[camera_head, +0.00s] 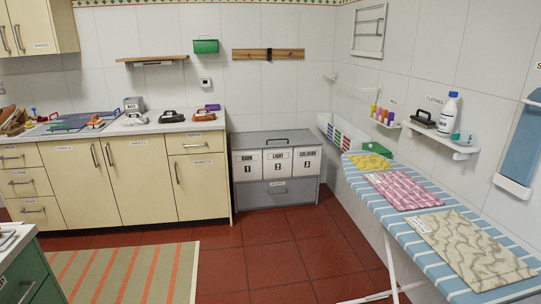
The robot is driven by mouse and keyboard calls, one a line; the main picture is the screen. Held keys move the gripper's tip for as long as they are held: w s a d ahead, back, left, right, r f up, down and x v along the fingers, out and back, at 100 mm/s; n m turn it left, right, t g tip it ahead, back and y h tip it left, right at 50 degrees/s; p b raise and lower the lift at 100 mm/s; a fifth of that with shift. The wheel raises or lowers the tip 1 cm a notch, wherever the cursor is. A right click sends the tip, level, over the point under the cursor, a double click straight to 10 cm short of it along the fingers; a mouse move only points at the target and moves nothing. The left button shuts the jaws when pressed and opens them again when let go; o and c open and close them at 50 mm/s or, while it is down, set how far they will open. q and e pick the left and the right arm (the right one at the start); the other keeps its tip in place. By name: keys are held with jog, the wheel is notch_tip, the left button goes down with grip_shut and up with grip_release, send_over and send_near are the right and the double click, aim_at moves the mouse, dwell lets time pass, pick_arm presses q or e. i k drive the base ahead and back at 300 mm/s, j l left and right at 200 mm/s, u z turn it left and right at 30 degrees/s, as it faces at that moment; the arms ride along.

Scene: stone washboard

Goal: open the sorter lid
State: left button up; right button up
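The sorter (240,185) is a grey box on the floor by the back wall, right of the cream cabinets. Its grey lid (250,139) lies flat on top and looks closed, with a dark handle (277,141) on it. Below the lid are three white front panels, labelled DARK 1 (247,163), LIGHT 2 (278,162) and COLOURS 3 (307,159). A grey drawer (280,193) with a handle sits under them. Neither of my grippers is in view.
Red tiled floor (265,265) is open before the sorter, with a striped rug (130,275) at left. An ironing board (410,215) with folded cloths stands at right. A cream counter (130,180) adjoins the sorter; a green cabinet corner (30,270) is near left.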

aim_at(255, 140)
jog(key=i, duration=4.65)
